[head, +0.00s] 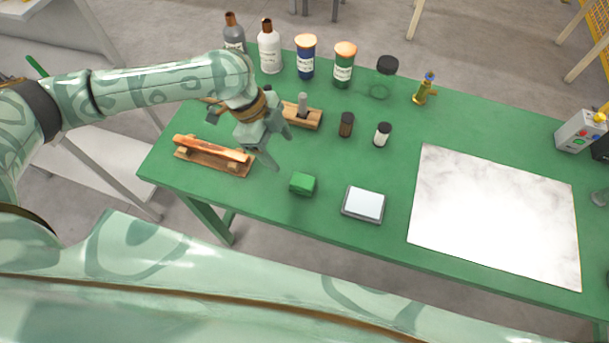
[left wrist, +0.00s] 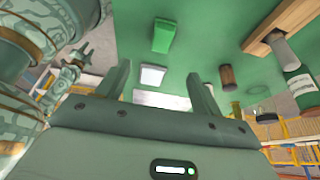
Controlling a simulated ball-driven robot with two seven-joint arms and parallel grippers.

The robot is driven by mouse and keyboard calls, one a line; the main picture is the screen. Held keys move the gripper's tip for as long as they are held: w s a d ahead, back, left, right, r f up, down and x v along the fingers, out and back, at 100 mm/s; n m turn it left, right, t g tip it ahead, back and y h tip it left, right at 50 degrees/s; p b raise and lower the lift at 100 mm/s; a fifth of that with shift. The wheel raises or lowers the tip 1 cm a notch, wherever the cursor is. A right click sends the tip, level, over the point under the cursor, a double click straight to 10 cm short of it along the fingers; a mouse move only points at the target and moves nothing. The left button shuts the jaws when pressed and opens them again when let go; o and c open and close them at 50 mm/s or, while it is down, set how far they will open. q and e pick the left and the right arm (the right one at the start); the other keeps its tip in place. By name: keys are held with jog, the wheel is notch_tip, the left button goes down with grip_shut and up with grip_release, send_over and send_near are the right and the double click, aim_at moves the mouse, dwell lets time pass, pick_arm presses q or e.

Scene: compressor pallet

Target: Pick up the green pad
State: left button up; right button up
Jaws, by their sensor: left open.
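The green pad (head: 302,184) is a small block on the green table near its front edge, left of a pale square plate. It also shows at the top of the left wrist view (left wrist: 163,36). My left gripper (head: 279,152) is open and empty, above the table, up and to the left of the pad in the head view. In the left wrist view its two fingers (left wrist: 162,77) stand apart with nothing between them. A mint arm of mine with what looks like my right gripper (left wrist: 80,55) shows small at the left there; its jaws are unclear.
A wooden rack with a copper-coloured bar (head: 212,150) lies left of the pad, and a wooden block with a grey peg (head: 302,108) behind. The grey-rimmed plate (head: 363,204), two small vials (head: 346,124) and a marble slab (head: 495,215) are to the right. Bottles (head: 269,48) line the back.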

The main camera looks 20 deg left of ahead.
pick_arm(q)
jog(key=b, duration=0.2)
send_over(302, 180)
jog(key=a, duration=0.2)
notch_tip(302, 180, down, 8)
jog(key=shift+r, duration=0.1)
jog(key=shift+d+f, duration=0.25)
jog(key=shift+f, duration=0.25)
jog(key=b+x, duration=0.2)
jog(key=x, duration=0.3)
jog(key=shift+a+f, duration=0.15)
pick_arm(e)
jog(key=f, duration=0.3)
jog(key=s+f, duration=0.1)
jog(key=shift+s+d+f, duration=0.1)
jog(key=shift+d+f, duration=0.15)
pick_arm(q)
jog(key=c, duration=1.1)
pick_arm(e)
jog(key=shift+a, duration=0.1)
